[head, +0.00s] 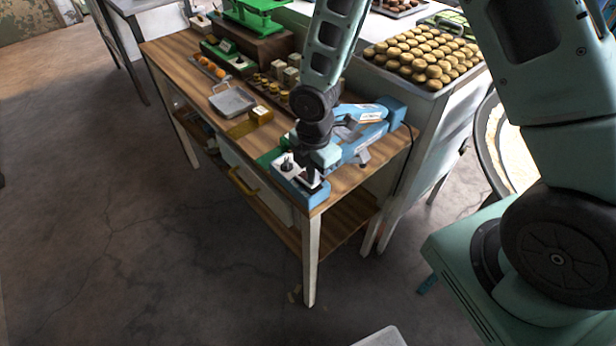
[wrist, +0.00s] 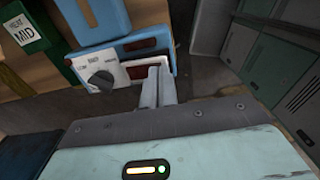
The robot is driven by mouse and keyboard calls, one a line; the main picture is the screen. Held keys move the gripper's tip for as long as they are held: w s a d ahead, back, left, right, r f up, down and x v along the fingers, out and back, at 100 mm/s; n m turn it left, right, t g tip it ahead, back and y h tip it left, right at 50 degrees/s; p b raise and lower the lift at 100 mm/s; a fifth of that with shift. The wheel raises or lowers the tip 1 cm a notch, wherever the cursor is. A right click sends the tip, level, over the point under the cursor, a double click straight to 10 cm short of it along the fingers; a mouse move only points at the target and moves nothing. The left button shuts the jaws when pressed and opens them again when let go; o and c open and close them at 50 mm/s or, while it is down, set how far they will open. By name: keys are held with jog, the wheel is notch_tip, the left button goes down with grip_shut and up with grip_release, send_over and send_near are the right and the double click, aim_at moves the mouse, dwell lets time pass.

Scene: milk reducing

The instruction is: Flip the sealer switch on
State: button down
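The blue sealer (head: 375,132) stands at the front right of the wooden table. Its front end has a white panel (wrist: 117,70) with a dark knob (wrist: 100,81) and LOW to HIGH marks. A dark red switch (wrist: 147,44) shows beside the panel in the wrist view, and another dark red patch is partly behind my fingers. Whether the switch is on or off, I cannot tell. My gripper (wrist: 160,72) points down at this end, its pale fingers close together at the panel's right side, with nothing seen between them. Contact with the sealer is unclear.
A green block labelled HEAT MID (wrist: 27,34) is beside the sealer. A tray of round cookies (head: 425,55) is behind. The floor in front is clear.

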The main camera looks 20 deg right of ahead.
jog(key=shift+f, duration=0.3)
notch_tip(320, 180, up, 7)
jog(key=p, duration=0.6)
jog(key=shift+r, duration=0.1)
dwell(0.3)
dwell(0.4)
